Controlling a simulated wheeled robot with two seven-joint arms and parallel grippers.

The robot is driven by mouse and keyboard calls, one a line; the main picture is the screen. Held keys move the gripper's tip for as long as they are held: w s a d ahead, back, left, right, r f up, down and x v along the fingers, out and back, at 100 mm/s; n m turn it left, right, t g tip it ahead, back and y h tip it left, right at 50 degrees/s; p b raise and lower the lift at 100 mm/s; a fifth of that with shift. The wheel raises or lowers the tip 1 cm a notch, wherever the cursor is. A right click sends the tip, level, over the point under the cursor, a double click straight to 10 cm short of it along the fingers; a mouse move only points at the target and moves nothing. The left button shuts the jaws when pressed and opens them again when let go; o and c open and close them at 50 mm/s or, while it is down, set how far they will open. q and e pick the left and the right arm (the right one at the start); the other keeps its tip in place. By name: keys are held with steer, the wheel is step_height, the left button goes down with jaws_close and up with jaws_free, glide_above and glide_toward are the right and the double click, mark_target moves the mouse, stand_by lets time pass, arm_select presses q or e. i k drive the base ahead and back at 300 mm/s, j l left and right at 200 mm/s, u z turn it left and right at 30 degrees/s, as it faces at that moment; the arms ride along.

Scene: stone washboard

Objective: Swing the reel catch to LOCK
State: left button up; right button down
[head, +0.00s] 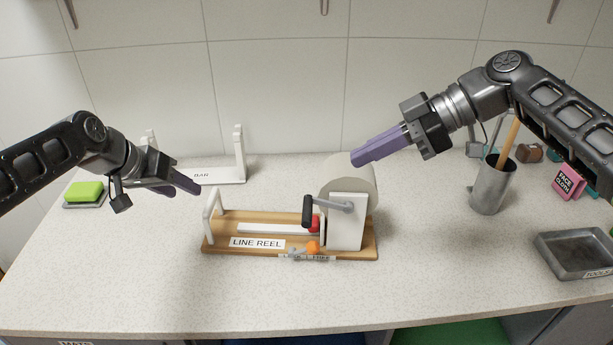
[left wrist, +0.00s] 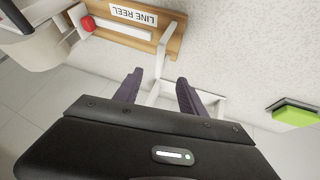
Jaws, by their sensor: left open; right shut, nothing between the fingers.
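The line reel's wooden base (head: 220,232) stands mid-counter, with a white drum (head: 349,175) and a crank with a black handle (head: 307,211) at its right. A small grey catch with an orange knob (head: 313,247) lies at the base's front edge, over a label too small to read fully. A red knob (head: 315,222) sits behind it. My left gripper (head: 188,186) is open and empty, up and left of the reel's white post; its fingers show in the left wrist view (left wrist: 160,90). My right gripper (head: 356,158) is shut and empty above the drum.
A white bar stand (head: 239,155) is behind the reel. A green sponge (head: 84,191) lies far left. A grey cup (head: 490,188), a pink face cloth box (head: 568,182) and a dark tray (head: 575,254) are right. The front counter is clear.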

mark_target(312, 247)
steer(key=k+j, duration=0.8)
